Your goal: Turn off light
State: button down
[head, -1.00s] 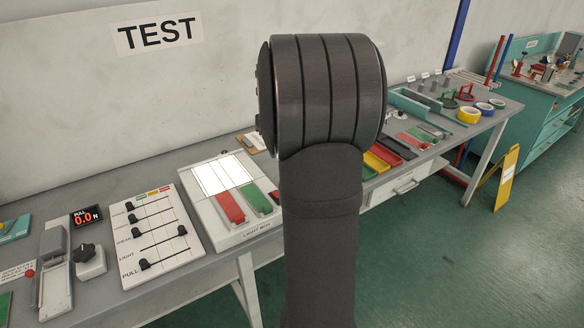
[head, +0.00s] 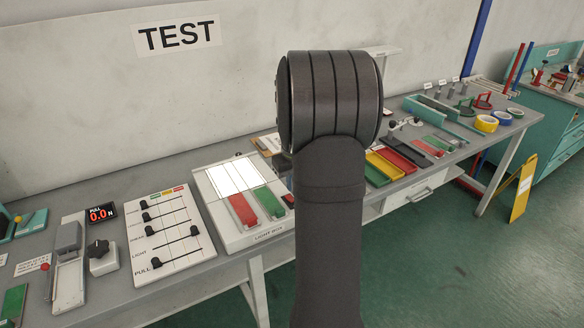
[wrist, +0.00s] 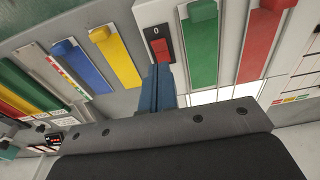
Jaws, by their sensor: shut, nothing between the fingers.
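The light box (head: 262,238) stands on the bench in the head view, its panel (head: 230,178) bright white. In the wrist view a red rocker switch (wrist: 160,48), in a black frame marked "0", sits between a yellow strip and a green strip. My gripper (wrist: 158,70) has its blue fingers together with nothing between them. The fingertips appear just below the switch in the picture; I cannot tell whether they touch it. In the head view the fingers are hidden behind my arm. A bit of the bright panel (wrist: 212,96) shows beside the fingers.
On the box, red (head: 242,210) and green (head: 269,201) strips lie beside the panel. A slider board (head: 170,232) stands to its left. Yellow and red trays (head: 384,165) and tape rolls (head: 487,123) lie farther right. Open green floor lies in front.

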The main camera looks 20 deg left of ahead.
jog(key=shift+s+d+f, duration=0.25)
jog(key=shift+f, duration=0.4)
jog(key=shift+s+d+f, duration=0.2)
jog(key=shift+f, duration=0.4)
jog(key=shift+s+d+f+t+y, duration=0.3)
jog(key=shift+f+t+y, duration=0.2)
jog(key=shift+t+y, duration=0.1)
jog(key=shift+w+a, duration=0.15)
jog(key=shift+w+a+r, duration=0.3)
jog(key=shift+w+a, duration=0.1)
jog(key=shift+r, duration=0.1)
